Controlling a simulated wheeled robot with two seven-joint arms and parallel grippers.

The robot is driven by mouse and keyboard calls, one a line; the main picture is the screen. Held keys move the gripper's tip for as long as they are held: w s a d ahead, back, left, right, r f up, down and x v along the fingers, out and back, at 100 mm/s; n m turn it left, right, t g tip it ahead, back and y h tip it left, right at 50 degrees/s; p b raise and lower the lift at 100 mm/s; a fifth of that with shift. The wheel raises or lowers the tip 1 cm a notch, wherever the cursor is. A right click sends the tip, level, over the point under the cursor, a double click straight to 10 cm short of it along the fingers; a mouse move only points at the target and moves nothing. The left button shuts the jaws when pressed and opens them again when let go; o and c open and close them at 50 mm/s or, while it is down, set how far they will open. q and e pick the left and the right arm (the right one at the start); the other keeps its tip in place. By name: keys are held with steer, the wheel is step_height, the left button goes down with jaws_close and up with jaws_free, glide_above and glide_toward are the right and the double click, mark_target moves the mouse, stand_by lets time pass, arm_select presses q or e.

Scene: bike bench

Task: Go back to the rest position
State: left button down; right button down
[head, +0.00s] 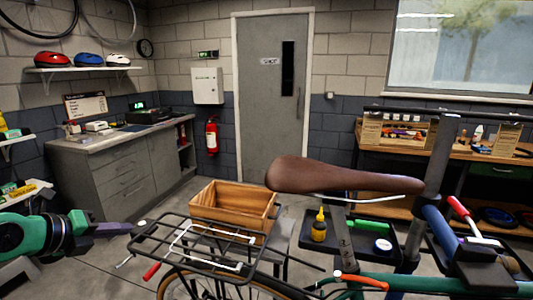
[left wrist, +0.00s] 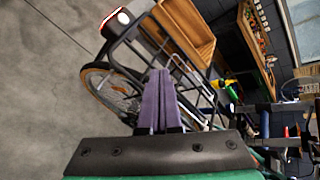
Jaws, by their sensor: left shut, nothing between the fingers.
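My left gripper (head: 128,228) comes in from the left edge of the head view, with its green and black wrist behind it. Its purple fingers point right and lie close to the left end of the black rear rack (head: 190,246) of the bicycle. I cannot tell whether they touch it. In the left wrist view the two fingers (left wrist: 160,74) are pressed together with nothing between them, in front of the rack and wheel. My right gripper is in neither view.
A wooden crate (head: 232,206) stands behind the rack. The brown saddle (head: 340,177) and the repair stand post (head: 440,150) fill the middle and right. A black tray (head: 365,237) holds a yellow bottle (head: 319,226). Grey drawers (head: 125,180) stand back left. Open floor (head: 100,280) shows at lower left.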

arm_select(q)
steer(key=d+r+n+t+h, duration=0.1)
steer(key=d+r+t+h, duration=0.35)
steer(key=d, duration=0.45)
steer(key=s+a+f+n+y, duration=0.2)
steer(key=a+f+n+y, duration=0.4)
steer(key=n, duration=0.6)
steer(key=s+a+f+n+y, duration=0.2)
steer(key=a+f+n+y, duration=0.2)
steer(key=f+n+y, duration=0.6)
steer(key=s+d+f+n+g+h, duration=0.2)
steer(key=s+d+f+g+h, duration=0.3)
steer(key=s+f, duration=0.4)
steer(key=s+d+f+n+g+h, duration=0.2)
steer(key=s+d+f+g+h, duration=0.1)
steer(key=s+d+f+g, duration=0.55)
steer(key=s+a+f, duration=0.1)
steer(key=s+f, duration=0.1)
steer(key=f, duration=1.1)
steer(key=s+a+f, duration=0.1)
steer(key=a+f, duration=0.1)
steer(key=f, duration=1)
steer(key=s+a+f, duration=0.2)
steer(key=s+f, duration=1)
steer(key=s, duration=0.3)
steer(key=shift+s+a+g, duration=0.2)
steer(key=shift+s+g, duration=0.1)
steer(key=shift+s, duration=0.05)
